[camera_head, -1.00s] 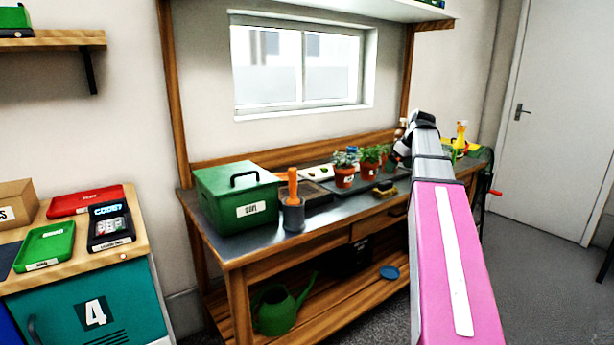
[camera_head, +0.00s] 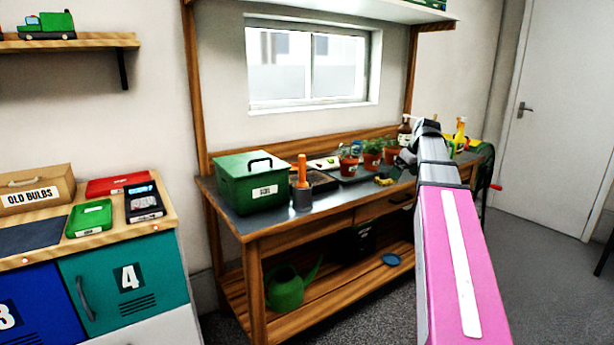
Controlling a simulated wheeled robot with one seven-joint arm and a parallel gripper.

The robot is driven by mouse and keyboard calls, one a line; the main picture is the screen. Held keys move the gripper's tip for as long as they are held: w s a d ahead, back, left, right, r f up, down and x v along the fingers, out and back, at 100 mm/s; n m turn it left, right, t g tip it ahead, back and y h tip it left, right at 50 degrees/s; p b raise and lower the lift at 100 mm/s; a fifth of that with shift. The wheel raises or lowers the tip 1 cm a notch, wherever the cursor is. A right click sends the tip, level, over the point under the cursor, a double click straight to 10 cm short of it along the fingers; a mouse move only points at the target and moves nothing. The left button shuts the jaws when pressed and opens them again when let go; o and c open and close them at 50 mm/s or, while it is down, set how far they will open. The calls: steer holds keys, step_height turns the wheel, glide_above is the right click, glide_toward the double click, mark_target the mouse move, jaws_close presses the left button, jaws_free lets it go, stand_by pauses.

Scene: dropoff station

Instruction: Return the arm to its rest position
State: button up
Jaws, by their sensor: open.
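My arm, with a pink link and grey segments, reaches from the bottom right up toward the workbench (camera_head: 232,212). My gripper (camera_head: 402,161) is at its far end, over the right part of the bench, beside the potted plants (camera_head: 372,158). It is small and dark in the head view. Its jaws look open and nothing shows between them. I cannot tell how far it is above the bench top.
On the bench stand a green soil box (camera_head: 250,190), an orange-handled tool in a grey pot (camera_head: 301,196) and a yellow spray bottle (camera_head: 460,135). A green watering can (camera_head: 287,290) sits on the lower shelf. Lockers (camera_head: 125,280) stand left.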

steer(key=s+a+f+m+g, duration=0.1)
steer(key=s+a+f, duration=0.4)
steer(key=f, duration=0.7)
steer(key=s+a+f+m+g+h, duration=0.1)
steer(key=s+a+f+m, duration=0.2)
steer(key=s+f, duration=0.6)
steer(key=s+a+f+m+g+h, duration=0.1)
steer(key=s+a+f, duration=0.6)
steer(key=f, duration=1)
steer(key=shift+a+m, duration=0.35)
steer(key=shift+m, duration=0.25)
